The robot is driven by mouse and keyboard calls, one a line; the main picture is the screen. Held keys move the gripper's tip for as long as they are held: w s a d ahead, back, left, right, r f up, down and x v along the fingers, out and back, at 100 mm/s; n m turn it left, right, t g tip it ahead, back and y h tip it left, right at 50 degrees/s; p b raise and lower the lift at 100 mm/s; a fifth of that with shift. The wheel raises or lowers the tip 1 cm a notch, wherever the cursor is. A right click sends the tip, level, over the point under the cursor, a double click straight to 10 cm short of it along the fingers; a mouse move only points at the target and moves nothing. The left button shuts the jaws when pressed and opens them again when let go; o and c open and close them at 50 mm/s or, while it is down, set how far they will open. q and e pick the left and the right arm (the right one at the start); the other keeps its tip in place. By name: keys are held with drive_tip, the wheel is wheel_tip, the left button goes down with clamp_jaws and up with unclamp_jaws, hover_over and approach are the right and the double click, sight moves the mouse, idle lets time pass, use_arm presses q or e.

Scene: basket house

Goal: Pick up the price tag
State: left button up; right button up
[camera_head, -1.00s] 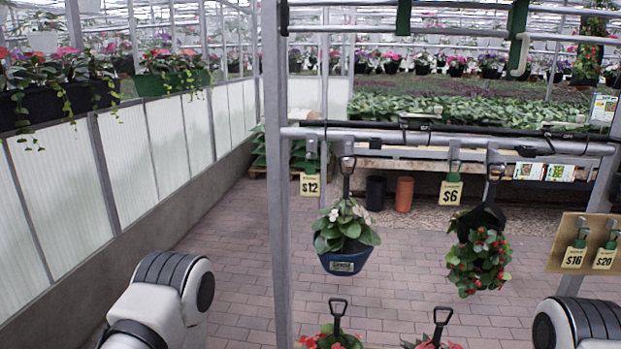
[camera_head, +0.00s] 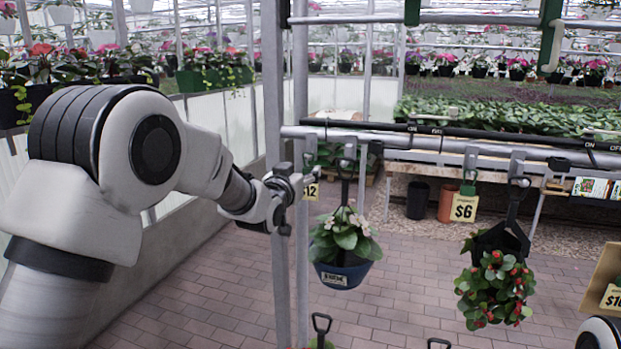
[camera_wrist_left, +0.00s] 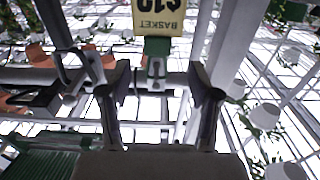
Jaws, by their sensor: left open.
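In the left wrist view a price tag (camera_wrist_left: 160,18) appears upside down, with the word BASKET and a price cut by the top edge. Its green clip (camera_wrist_left: 157,48) lies just beyond and between the fingertips of my left gripper (camera_wrist_left: 160,82). The fingers are spread apart with nothing between them. My right gripper is out of view.
A blue pot (camera_head: 340,275) with a white-flowered plant hangs close to the right of my left gripper. A metal post (camera_head: 273,100) stands beside the wrist. A red-flowered basket (camera_head: 497,288) hangs farther right. The brick floor (camera_head: 410,300) is clear.

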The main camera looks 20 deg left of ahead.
sight(308, 167)
use_arm(q)
drive_tip(key=w, duration=0.1)
drive_tip(key=w+p, duration=0.1)
drive_tip(key=w, duration=0.1)
drive_tip(key=w+p, duration=0.1)
drive_tip(key=shift+w+d, duration=0.15)
drive_tip(key=shift+d, duration=0.15)
drive_tip(key=shift+w, duration=0.2)
drive_tip(key=shift+f, duration=0.15)
drive_tip(key=shift+c, duration=0.7)
drive_tip(key=shift+s+a, duration=0.1)
drive_tip(key=c, duration=0.8)
